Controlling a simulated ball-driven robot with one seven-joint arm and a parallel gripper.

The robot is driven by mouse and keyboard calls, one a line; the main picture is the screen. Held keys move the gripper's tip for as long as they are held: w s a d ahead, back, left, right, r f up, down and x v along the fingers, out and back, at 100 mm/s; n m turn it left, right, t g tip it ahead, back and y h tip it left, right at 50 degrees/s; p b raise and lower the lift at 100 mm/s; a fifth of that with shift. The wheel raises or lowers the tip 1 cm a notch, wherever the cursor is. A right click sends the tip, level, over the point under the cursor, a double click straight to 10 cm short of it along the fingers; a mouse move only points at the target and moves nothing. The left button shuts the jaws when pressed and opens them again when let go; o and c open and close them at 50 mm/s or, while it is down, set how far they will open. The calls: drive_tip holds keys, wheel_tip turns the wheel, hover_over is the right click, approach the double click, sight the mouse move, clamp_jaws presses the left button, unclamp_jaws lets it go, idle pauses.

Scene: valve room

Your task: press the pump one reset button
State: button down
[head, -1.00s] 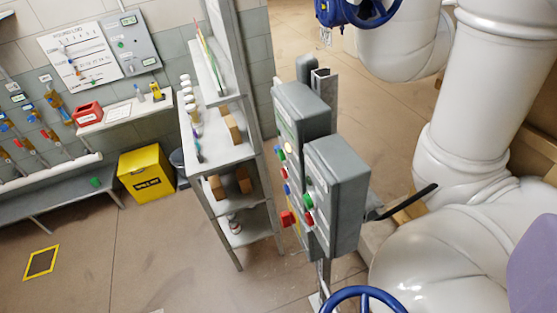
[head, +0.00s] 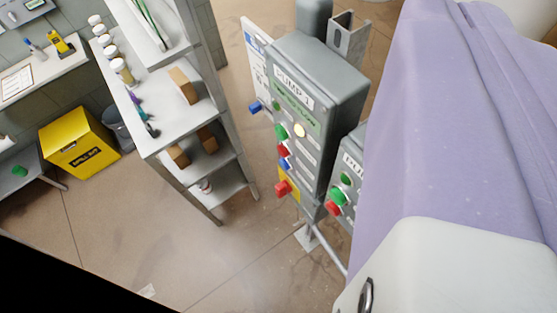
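The pump one control box (head: 318,95) is a grey box on a post, labelled "PUMP 1", right of the middle. Its front faces left and carries a green button (head: 280,131), a red button (head: 283,150), a blue button (head: 285,163), and a large red button (head: 283,188) on a yellow plate. The small labels are too small to read, so I cannot tell for certain which button is the reset. My gripper is not in view.
A second grey box (head: 352,160) with green and red buttons stands close right, partly hidden by near purple and white surfaces. A blue knob (head: 255,107) sticks out left of the pump one box. A metal shelf (head: 185,125) and yellow bin (head: 80,142) stand left. Floor between is clear.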

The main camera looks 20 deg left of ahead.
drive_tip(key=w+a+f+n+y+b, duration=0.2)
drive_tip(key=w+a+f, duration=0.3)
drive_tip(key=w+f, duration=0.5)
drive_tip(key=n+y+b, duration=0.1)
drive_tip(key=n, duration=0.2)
hover_over(285, 164)
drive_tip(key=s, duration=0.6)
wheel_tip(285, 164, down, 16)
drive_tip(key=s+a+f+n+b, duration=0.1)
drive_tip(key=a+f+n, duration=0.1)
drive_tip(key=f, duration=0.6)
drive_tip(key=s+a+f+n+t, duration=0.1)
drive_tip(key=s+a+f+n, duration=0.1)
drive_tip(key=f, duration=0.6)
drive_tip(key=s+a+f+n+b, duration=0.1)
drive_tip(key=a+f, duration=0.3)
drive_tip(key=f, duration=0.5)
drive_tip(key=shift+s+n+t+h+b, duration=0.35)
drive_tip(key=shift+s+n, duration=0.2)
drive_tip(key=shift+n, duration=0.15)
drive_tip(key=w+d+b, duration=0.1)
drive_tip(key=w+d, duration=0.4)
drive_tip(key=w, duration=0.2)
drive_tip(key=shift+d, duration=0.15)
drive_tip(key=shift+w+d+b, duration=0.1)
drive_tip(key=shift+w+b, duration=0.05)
drive_tip(key=shift+b, duration=0.25)
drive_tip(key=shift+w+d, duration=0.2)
